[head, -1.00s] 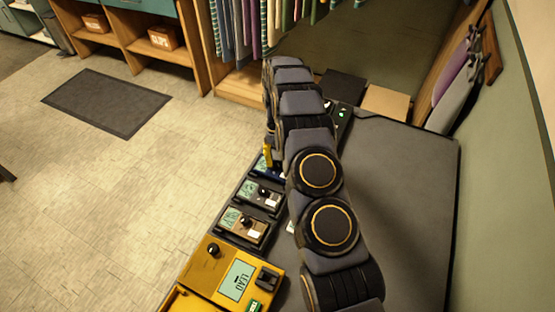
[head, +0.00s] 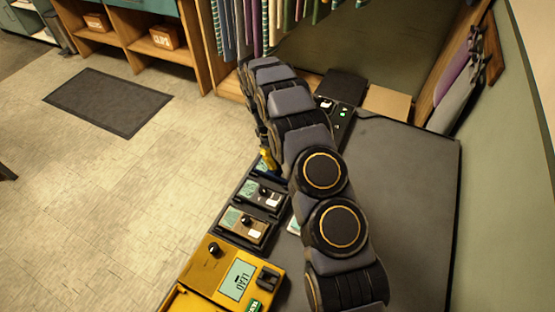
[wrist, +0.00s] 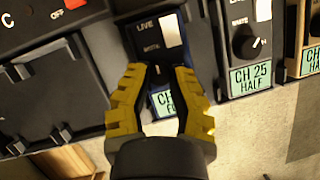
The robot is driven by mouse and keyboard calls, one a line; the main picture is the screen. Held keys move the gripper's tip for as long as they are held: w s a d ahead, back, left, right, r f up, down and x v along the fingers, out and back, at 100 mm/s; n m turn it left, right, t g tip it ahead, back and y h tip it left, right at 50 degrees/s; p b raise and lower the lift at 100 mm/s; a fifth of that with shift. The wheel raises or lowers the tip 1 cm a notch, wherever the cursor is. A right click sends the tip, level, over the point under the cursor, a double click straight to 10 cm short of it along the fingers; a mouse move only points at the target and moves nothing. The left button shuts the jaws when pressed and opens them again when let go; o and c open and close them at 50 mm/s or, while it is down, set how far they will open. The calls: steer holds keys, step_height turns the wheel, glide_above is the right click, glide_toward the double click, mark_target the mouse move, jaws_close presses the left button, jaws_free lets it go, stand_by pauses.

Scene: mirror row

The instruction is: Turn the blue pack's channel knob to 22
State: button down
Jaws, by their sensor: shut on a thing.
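The blue pack (wrist: 149,36) is in the middle of the wrist view, with a LIVE label and a white switch (wrist: 169,30). Its screen (wrist: 165,102) shows "CH", but the fingers hide the number. My gripper (wrist: 158,72) has yellow ridged fingertips and is shut on the pack's channel knob, which is mostly hidden between them. In the head view my arm covers most of the blue pack, and a yellow fingertip (head: 268,159) shows beside the arm.
A neighbouring pack (wrist: 248,55) right of the blue one in the wrist view reads CH 25 HALF. In the head view a yellow LEAD unit (head: 215,272) is nearest, with more packs (head: 243,225) beyond it. The grey table top (head: 405,200) is clear at right.

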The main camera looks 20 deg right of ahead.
steer(key=shift+f, duration=0.15)
steer(key=c, duration=0.8)
jaws_free()
steer(key=shift+r, duration=0.2)
steer(key=shift+v, duration=5.85)
